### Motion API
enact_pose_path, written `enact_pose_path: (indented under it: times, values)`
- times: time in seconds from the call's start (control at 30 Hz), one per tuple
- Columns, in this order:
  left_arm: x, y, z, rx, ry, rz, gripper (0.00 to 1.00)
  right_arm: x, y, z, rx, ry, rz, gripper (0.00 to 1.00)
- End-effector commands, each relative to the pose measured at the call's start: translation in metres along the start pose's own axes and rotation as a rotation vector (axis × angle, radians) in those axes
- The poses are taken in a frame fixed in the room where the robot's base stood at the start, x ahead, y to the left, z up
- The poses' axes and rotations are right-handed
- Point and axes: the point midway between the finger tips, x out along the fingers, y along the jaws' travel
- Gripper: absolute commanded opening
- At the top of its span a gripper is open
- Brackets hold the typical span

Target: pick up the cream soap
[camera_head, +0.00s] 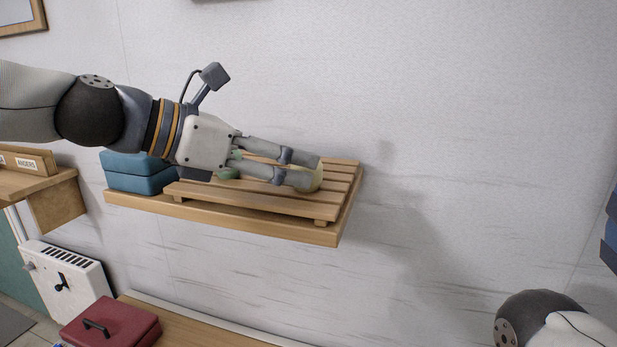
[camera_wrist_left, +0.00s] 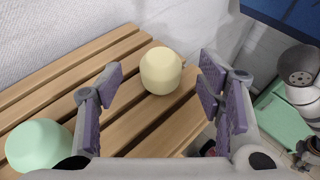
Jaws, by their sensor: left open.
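The cream soap (camera_head: 318,176) is a pale, rounded block near the right end of the slatted wooden rack (camera_head: 240,203). In the left wrist view the soap (camera_wrist_left: 161,71) sits on the slats, between and slightly beyond my open fingers. My left gripper (camera_head: 309,171) is open and reaches low over the rack from the left, partly hiding the soap in the head view. I see no clear grip on the soap. My right gripper is out of view; only part of my right arm shows at the lower right.
A mint-green soap (camera_wrist_left: 38,146) lies on the rack behind my left fingers. Folded blue towels (camera_head: 138,172) sit at the left end of the wooden shelf (camera_head: 318,237). The wall is close behind. A red box (camera_head: 110,325) stands below, and open space lies right of the shelf.

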Motion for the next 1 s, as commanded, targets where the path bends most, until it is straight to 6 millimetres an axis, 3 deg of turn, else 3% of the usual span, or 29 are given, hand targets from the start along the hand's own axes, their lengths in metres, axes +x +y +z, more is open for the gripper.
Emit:
enact_pose_path:
  times: [0.1, 0.2, 0.43, 0.47, 0.7, 1.0]
  values:
    - [0.027, -0.003, -0.006, -0.005, 0.005, -0.004, 0.61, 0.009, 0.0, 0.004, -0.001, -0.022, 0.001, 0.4]
    - [0.04, -0.002, -0.004, -0.003, 0.004, -0.002, 0.61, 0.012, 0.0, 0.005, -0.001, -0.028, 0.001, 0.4]
    - [0.043, -0.003, -0.001, 0.0, 0.001, 0.0, 0.61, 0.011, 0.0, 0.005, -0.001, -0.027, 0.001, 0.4]
    - [0.043, -0.003, -0.001, 0.0, 0.001, 0.0, 0.59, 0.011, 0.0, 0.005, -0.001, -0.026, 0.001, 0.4]
    - [0.042, -0.003, -0.001, 0.0, 0.001, 0.0, 0.08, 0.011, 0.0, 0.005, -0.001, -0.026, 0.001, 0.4]
    - [0.042, -0.003, 0.001, 0.001, 0.001, 0.001, 0.08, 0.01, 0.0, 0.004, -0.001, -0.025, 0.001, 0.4]
